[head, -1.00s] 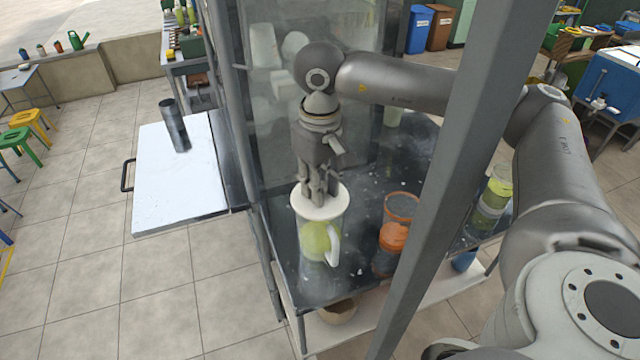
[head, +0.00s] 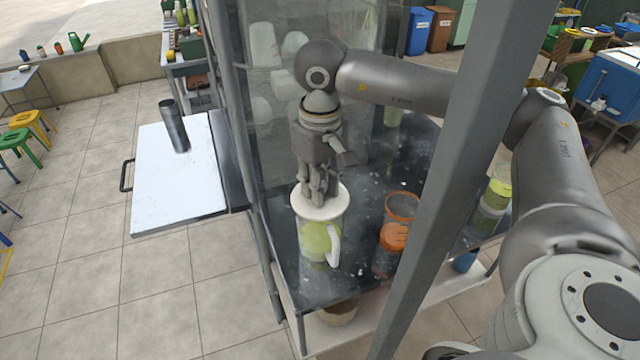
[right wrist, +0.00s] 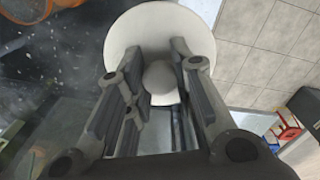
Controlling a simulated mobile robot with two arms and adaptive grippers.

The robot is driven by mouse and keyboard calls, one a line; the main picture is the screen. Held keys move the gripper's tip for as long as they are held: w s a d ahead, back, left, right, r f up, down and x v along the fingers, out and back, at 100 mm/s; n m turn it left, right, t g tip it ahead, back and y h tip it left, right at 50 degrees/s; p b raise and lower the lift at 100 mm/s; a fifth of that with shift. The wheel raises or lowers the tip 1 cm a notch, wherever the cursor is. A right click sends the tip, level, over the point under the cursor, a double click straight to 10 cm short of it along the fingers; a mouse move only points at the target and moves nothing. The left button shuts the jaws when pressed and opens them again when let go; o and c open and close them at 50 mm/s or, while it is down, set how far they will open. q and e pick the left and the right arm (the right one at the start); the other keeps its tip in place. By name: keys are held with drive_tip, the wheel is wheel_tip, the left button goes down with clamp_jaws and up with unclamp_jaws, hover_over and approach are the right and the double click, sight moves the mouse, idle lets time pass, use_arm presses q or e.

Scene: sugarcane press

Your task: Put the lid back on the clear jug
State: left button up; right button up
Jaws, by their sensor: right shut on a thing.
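My right gripper (head: 318,192) points down and is shut on the knob of the round white lid (head: 300,205). The clear jug (head: 316,243) with yellow-green contents and a pale handle on its right stands upright on the dark worktop, directly under the lid. The lid covers the jug's mouth in the head view; I cannot tell whether it is seated on the rim or just above it. In the right wrist view, the lid (right wrist: 130,32) lies beyond the fingers (right wrist: 155,95), with its knob (right wrist: 160,78) between them. My left gripper is not in view.
A clear panel (head: 285,120) stands behind my gripper. A white board (head: 178,185) with a dark cylinder (head: 174,125) is at left.

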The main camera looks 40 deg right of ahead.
drive_tip(key=o, duration=1)
drive_tip(key=shift+o, duration=0.3)
drive_tip(key=o, duration=0.5)
drive_tip(key=shift+c, duration=0.2)
drive_tip(key=shift+r+p, duration=1.8)
drive_tip(key=shift+r, duration=1.7)
drive_tip(key=shift+c, duration=0.2)
